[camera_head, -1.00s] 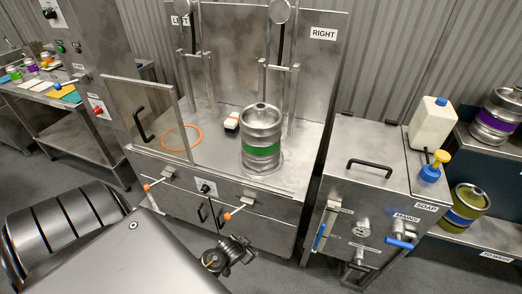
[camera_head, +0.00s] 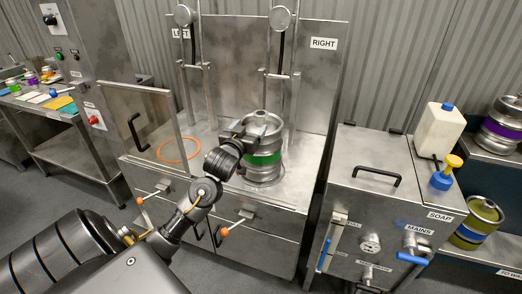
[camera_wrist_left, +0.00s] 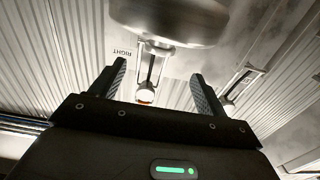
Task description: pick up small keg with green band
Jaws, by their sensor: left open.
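The small steel keg with the green band (camera_head: 265,159) stands upright on the right side of the steel machine's deck, in front of the RIGHT label. My left gripper (camera_head: 243,130) is at the keg's upper left side, near its top rim, and partly covers it. In the left wrist view the two fingers (camera_wrist_left: 160,75) are spread with nothing between them. A rounded metal body, seemingly the keg (camera_wrist_left: 170,22), shows beyond the fingertips at the top of that view. I cannot tell whether a finger touches the keg. My right gripper is not in view.
An orange ring (camera_head: 179,149) lies on the deck's left side, behind a clear door panel (camera_head: 140,120). Vertical posts stand behind the keg. A steel cabinet (camera_head: 370,215) with a soap jug (camera_head: 438,130) stands to the right. Other kegs (camera_head: 478,222) sit on shelves at far right.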

